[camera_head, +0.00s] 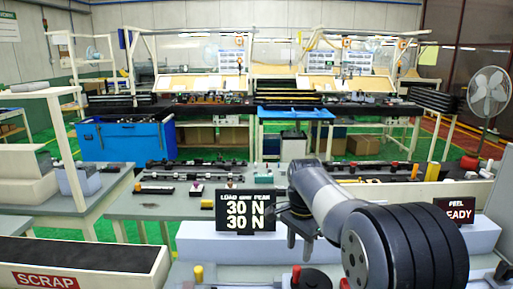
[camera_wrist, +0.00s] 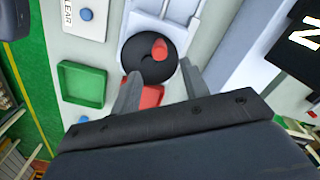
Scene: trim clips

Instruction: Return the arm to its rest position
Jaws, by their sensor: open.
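My arm (camera_head: 335,205) reaches from the lower right toward the middle of the bench in the head view. My gripper (camera_head: 296,226) is beside the black load display, in front of a pale block. In the wrist view my gripper (camera_wrist: 160,80) has its two fingers spread with nothing held between them. Beyond the fingertips is a black round disc (camera_wrist: 140,65) with a red knob (camera_wrist: 159,49). A red tray (camera_wrist: 152,96) shows partly between the fingers, the rest hidden by the gripper body.
The load display (camera_head: 246,210) reads 30 N twice. A SCRAP bin (camera_head: 120,258) stands at lower left. A green tray (camera_wrist: 85,88) and blue button (camera_wrist: 86,14) lie left of the disc. A bench with black parts (camera_head: 195,175) is behind.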

